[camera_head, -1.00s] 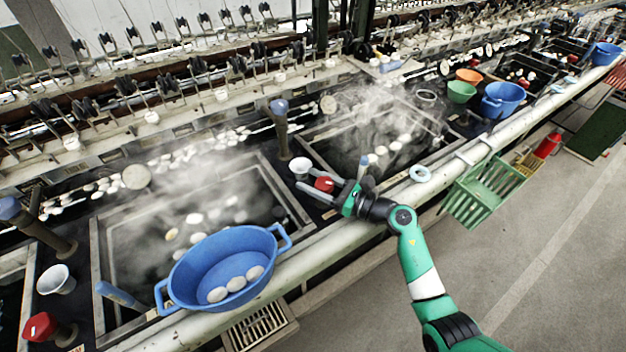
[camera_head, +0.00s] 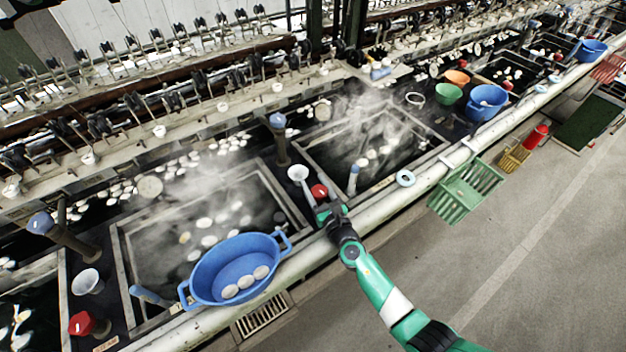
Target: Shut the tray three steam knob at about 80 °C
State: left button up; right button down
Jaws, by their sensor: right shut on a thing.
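A red steam knob (camera_head: 319,191) stands on the dark ledge between two steaming basins, beside a white funnel-like cup (camera_head: 298,173). My right gripper (camera_head: 325,206) reaches it from the front and is shut on it; the fingertips are small and partly hidden by the gripper body. Another red knob (camera_head: 82,323) stands at the lower left, apart from my gripper. No temperature reading can be made out. My left gripper is not in view.
A blue basin (camera_head: 235,262) with several pale cocoons sits at the front left. A blue-handled lever (camera_head: 280,140) stands behind the gripped knob.

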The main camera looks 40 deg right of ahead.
jog(key=shift+m+g+h, duration=0.3)
jog(key=shift+m+h, duration=0.2)
jog(key=shift+h, duration=0.3)
jog(key=shift+d, duration=0.15)
jog(key=shift+c, duration=1.2)
grip_release()
jog(key=shift+s, duration=0.1)
jog(key=shift+s+a+p, duration=0.2)
jog(key=shift+s+p, duration=0.05)
jog(key=shift+p, duration=0.15)
jog(key=p+v, duration=0.3)
jog(key=v, duration=0.8)
